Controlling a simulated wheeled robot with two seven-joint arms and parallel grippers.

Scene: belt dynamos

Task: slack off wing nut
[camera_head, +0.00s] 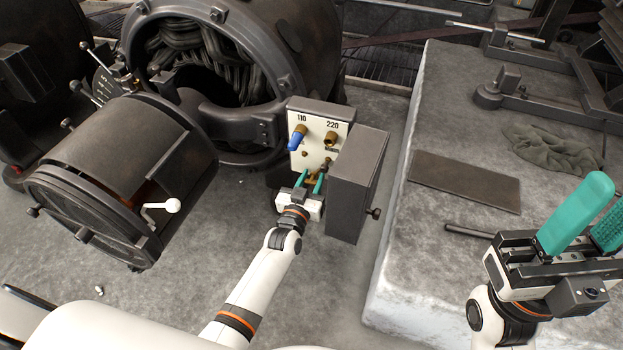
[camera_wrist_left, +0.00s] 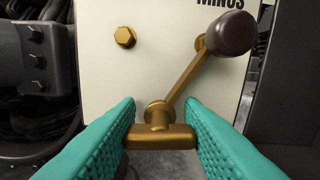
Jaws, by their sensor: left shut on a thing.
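The brass wing nut (camera_wrist_left: 160,137) sits low on a pale terminal panel (camera_wrist_left: 100,70). My left gripper (camera_wrist_left: 160,128) is shut on it, with one teal finger against each end of its crossbar. In the head view my left gripper (camera_head: 313,184) reaches the lower part of the panel (camera_head: 312,115), and its fingers mostly hide the nut. A brass lever (camera_wrist_left: 185,80) with a dark knob (camera_wrist_left: 232,34) slants from behind the nut up to the right. My right gripper (camera_head: 601,212) is empty over the stone block, its teal fingers apart.
A grey box cover (camera_head: 357,185) stands open just right of the panel. A blue-handled terminal (camera_head: 297,138) and a brass terminal (camera_head: 331,138) sit higher on the panel. A large dynamo (camera_head: 285,40) is behind. A stone block (camera_head: 400,275) with a flat plate (camera_head: 465,181) fills the right.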

